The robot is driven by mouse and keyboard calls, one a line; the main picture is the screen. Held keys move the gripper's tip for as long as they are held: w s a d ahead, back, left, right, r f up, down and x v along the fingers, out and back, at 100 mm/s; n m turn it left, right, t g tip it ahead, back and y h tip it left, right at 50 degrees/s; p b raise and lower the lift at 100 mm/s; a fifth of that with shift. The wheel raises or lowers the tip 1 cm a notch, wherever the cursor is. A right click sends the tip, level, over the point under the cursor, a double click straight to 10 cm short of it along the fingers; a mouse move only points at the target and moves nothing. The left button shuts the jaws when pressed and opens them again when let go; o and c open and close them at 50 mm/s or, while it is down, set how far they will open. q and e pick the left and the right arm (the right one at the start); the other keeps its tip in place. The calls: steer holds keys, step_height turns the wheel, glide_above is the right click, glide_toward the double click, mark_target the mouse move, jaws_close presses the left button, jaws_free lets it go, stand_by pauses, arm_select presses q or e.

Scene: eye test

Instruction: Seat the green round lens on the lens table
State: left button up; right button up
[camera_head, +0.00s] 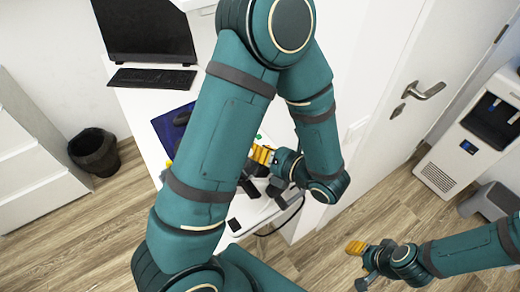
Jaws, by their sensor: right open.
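A small green patch (258,136) shows on the white desk, just above the yellow fingers of my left gripper (262,155); it may be the green round lens, but it is too small to tell. My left gripper is over the desk, partly behind my own arm, and its opening cannot be made out. I cannot pick out the lens table for sure; my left arm covers much of the desk. My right gripper (357,248) is open, over the floor to the right of the desk, away from the desk things.
A dark blue flat thing (168,132) lies on the desk, partly behind my arm. A monitor (145,30) and keyboard (152,78) are at the back. A black bin (95,152) stands left. A door handle (424,91) and water dispenser (485,125) are right.

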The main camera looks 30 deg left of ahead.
arm_select(q)
steer(key=shift+s+f, duration=0.25)
steer(key=shift+f, duration=0.15)
steer(key=w+v, duration=0.1)
steer(key=v, duration=1.1)
steer(key=shift+s+r, duration=0.25)
steer(key=shift+r, duration=0.15)
